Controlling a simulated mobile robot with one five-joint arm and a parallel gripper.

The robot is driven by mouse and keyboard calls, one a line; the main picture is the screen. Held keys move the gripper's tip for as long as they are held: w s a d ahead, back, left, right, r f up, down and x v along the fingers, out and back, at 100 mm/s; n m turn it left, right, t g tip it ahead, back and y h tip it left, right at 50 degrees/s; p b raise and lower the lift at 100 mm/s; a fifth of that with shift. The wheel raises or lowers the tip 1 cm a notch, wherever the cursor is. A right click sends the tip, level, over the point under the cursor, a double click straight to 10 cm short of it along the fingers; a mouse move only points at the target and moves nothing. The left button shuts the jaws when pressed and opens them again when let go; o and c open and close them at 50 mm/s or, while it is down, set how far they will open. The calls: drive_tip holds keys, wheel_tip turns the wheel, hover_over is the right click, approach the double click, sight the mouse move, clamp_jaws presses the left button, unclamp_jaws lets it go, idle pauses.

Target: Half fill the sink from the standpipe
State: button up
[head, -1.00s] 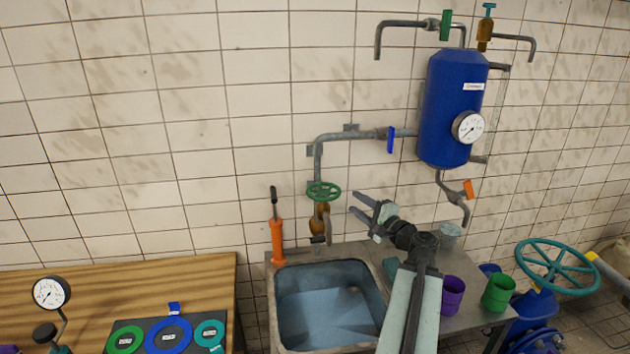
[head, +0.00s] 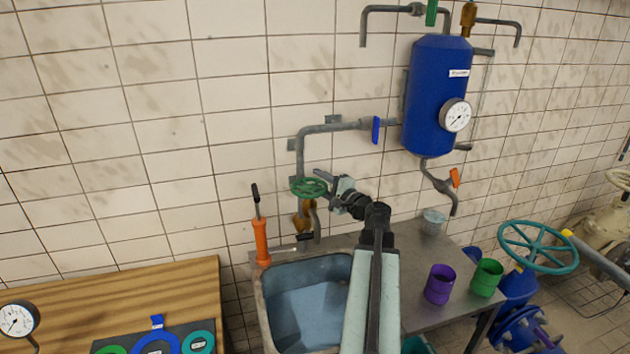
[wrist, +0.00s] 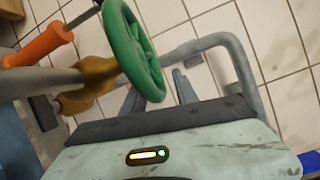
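The standpipe (head: 302,142) rises on the tiled wall behind the sink (head: 257,303), with a green handwheel (head: 309,188) and a brass body below it. The handwheel is large in the wrist view (wrist: 134,48). The sink's inside is blue-grey; I cannot tell whether it holds water. A blue lever (head: 376,130) sits on the horizontal pipe. My gripper (head: 322,182) is open and empty, just right of the handwheel in the head view. In the wrist view, its fingers (wrist: 158,92) stand apart, and the wheel partly covers the left one. Contact is not clear.
An orange-handled tool (head: 261,242) stands at the sink's back left corner. A purple cup (head: 439,285) and green cup (head: 487,278) stand on the metal counter right of my arm. A blue tank (head: 435,100) hangs above. A wooden bench (head: 150,285) is at left.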

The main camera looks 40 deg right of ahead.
drive_tip(key=shift+w, duration=0.55)
clamp_jaws()
drive_tip(key=shift+w+d+n+y, duration=0.1)
drive_tip(key=shift+w+n+y, duration=0.2)
drive_tip(key=shift+y, duration=0.25)
drive_tip(key=shift+w+d+n+y, duration=0.1)
drive_tip(key=shift+w+n+y, duration=0.05)
drive_tip(key=shift+n+y, duration=0.35)
drive_tip(key=shift+w+a+n+y, duration=0.1)
drive_tip(key=shift+w+n+y, duration=0.1)
drive_tip(key=shift+n+y, duration=0.4)
drive_tip(key=y, duration=0.2)
drive_tip(key=n+y, duration=0.1)
drive_tip(key=shift+w+a+g, duration=0.25)
drive_tip(key=shift+a+g, duration=0.05)
drive_tip(key=shift+a, duration=0.05)
drive_tip(key=shift+a+n+y, duration=0.2)
drive_tip(key=shift+n+y, duration=0.05)
drive_tip(key=shift+n, duration=0.05)
